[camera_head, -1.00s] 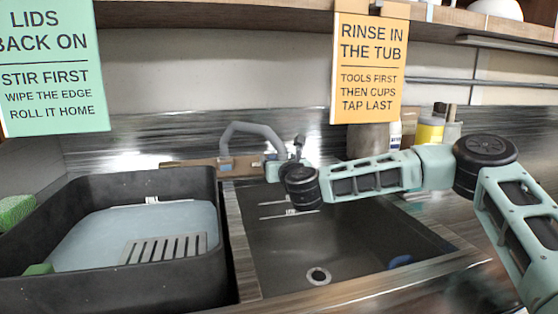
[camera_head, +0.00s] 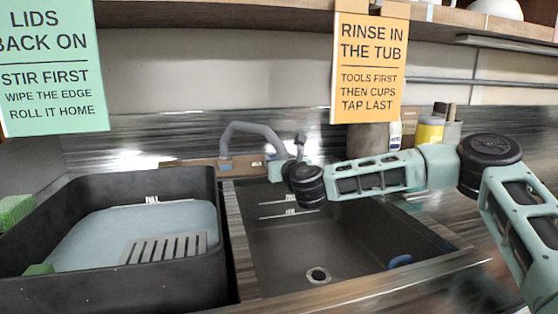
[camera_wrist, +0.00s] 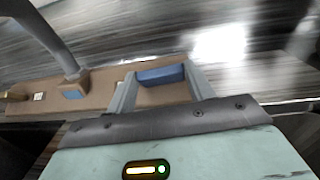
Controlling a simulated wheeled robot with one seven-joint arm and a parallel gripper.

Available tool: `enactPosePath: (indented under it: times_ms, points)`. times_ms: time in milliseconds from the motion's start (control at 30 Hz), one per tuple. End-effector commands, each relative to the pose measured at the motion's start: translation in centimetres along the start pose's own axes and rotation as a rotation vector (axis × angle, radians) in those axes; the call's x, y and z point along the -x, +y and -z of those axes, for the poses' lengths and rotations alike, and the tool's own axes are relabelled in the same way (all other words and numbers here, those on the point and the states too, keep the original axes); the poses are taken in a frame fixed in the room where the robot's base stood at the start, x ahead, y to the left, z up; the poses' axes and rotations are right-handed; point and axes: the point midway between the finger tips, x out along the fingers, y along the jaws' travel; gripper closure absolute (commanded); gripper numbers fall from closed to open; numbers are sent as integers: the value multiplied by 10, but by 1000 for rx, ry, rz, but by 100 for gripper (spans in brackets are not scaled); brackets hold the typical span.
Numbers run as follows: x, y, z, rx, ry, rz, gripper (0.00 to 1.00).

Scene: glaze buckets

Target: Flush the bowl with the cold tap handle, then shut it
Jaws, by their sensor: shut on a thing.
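The cold tap handle shows in the wrist view as a blue block (camera_wrist: 160,75) on the brown tap ledge (camera_wrist: 100,82). My gripper (camera_wrist: 155,82) has a finger on either side of it and is shut on it. In the head view my gripper (camera_head: 278,168) is at the ledge beside the grey curved spout (camera_head: 250,128); my wrist hides the handle there. The bowl (camera_head: 340,235) is the dark sink on the right, with a round drain (camera_head: 318,275) and a blue patch (camera_head: 400,262) on its right side. I see no water stream from the spout.
A dark tub (camera_head: 215,260) on the left holds pale blue liquid and a slotted grey plate (camera_head: 165,248). Bottles and a yellow container (camera_head: 430,130) stand behind my arm. Two signs hang above.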

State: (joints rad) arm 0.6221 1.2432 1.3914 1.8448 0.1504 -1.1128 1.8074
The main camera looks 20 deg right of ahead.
Motion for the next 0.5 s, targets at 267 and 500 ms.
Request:
enactPosePath:
  times_ms: [267,500]
  points:
    - [0,-6,-2,122,-1,-162,70]
    - [-2,-10,-4,257,0,-344,70]
